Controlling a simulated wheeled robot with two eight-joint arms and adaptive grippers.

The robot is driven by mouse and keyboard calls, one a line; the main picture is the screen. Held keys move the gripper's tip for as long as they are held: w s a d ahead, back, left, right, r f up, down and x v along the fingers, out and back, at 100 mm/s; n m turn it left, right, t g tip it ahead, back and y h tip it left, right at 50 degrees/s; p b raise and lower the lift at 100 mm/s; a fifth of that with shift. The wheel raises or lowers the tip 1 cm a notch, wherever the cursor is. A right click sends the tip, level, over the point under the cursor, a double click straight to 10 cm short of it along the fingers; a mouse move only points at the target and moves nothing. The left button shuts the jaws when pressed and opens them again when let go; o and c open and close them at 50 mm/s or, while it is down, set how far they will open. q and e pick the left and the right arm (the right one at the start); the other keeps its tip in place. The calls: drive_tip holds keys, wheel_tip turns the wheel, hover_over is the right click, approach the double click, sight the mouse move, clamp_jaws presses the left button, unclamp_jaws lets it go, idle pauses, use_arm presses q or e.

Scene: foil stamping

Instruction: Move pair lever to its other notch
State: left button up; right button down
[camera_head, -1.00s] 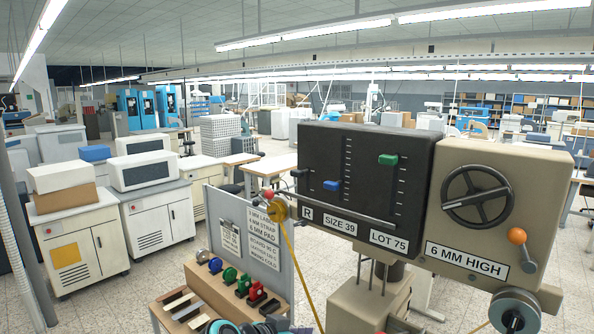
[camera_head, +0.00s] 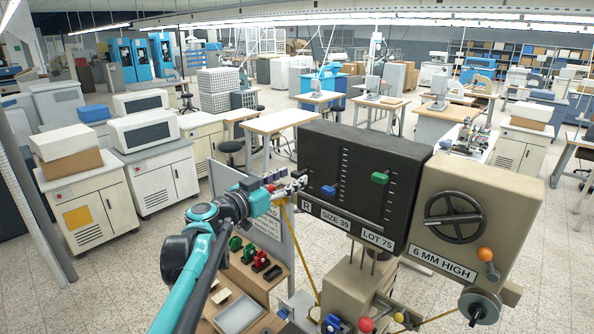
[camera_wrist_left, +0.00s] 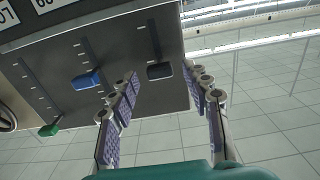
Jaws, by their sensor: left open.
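The dark panel (camera_head: 345,215) carries a blue slider (camera_head: 329,190), a green slider (camera_head: 380,178) and labels R, SIZE 39 and LOT 75. In the left wrist view a black knob (camera_wrist_left: 160,71), seemingly the pair lever, stands in the slot nearest the panel's edge, beside the blue slider (camera_wrist_left: 88,80). My left gripper (camera_head: 292,186) is open at the panel's left side. In the left wrist view the knob appears between the two fingers (camera_wrist_left: 166,98), just beyond their tips; I cannot tell if they touch it. In the head view the gripper largely hides the knob.
A beige unit with a black handwheel (camera_head: 455,217) and orange-knobbed crank (camera_head: 485,254) adjoins the panel on the right. A grey sign board (camera_head: 220,178) and a wooden rack with coloured pieces (camera_head: 280,279) stand close below my left arm.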

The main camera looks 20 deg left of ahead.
sight(294, 176)
use_arm(q)
drive_tip(key=x, duration=0.3)
drive_tip(key=shift+w+p, duration=0.15)
drive_tip(key=shift+p, duration=0.15)
clamp_jaws()
wheel_tip(294, 176, down, 6)
drive_tip(key=b, duration=0.4)
drive_tip(key=shift+r, duration=0.2)
drive_tip(key=shift+d, duration=0.1)
unclamp_jaws()
